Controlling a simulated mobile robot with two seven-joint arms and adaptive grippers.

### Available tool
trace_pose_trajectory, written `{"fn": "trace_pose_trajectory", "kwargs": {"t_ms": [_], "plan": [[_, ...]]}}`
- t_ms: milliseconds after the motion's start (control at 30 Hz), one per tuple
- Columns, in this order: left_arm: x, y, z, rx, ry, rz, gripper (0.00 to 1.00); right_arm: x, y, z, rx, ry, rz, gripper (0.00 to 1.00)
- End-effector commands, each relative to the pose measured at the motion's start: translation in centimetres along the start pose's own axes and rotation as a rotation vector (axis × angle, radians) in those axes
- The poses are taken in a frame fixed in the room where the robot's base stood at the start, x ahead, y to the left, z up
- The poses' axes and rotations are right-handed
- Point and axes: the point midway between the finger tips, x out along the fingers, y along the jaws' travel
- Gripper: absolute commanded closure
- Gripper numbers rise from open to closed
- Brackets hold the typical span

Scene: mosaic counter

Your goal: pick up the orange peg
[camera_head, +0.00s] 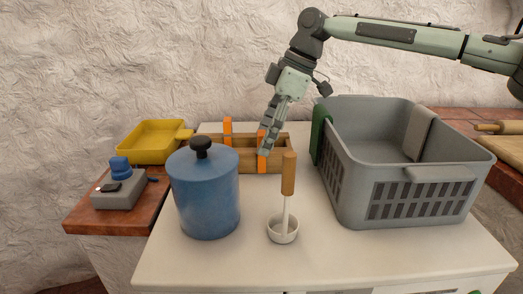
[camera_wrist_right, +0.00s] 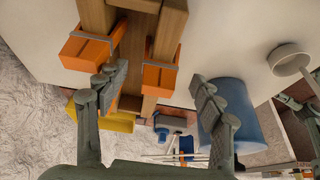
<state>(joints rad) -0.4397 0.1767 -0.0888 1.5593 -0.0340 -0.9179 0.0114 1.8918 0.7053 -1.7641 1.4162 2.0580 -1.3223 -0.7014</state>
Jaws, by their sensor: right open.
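The near one (camera_head: 262,162) is at the rack's front and the other (camera_head: 228,126) is further left. The wrist view shows one orange piece (camera_wrist_right: 158,77) between the fingers and another (camera_wrist_right: 84,53) to the left, both against wooden bars. My right gripper (camera_head: 266,143) reaches down from the upper right with its fingertips beside the near peg. In the wrist view my right gripper (camera_wrist_right: 157,88) is open. Contact with a peg cannot be told. My left gripper is out of view.
A blue lidded pot (camera_head: 204,195) stands in front of the rack. A white cup (camera_head: 283,235) holds a wooden-handled tool. A grey basket (camera_head: 400,180) stands right. A yellow tray (camera_head: 150,142) and grey device (camera_head: 118,194) are left. The wooden rack (camera_head: 246,157) stands behind.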

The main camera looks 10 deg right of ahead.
Motion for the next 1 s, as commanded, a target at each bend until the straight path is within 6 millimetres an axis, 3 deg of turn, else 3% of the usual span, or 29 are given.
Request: {"fn": "trace_pose_trajectory", "kwargs": {"t_ms": [133,400,767,1000], "plan": [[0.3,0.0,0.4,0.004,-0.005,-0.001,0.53,1.7,0.0,0.0,-0.001,-0.001,0.001,0.33],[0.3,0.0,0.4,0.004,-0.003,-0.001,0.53,2.0,0.0,0.0,0.0,0.001,0.001,0.33],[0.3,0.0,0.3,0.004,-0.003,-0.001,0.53,2.0,0.0,0.0,0.0,0.001,0.001,0.76],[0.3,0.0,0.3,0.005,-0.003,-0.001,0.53,2.0,0.0,-0.1,0.0,0.001,0.001,0.76]]}}
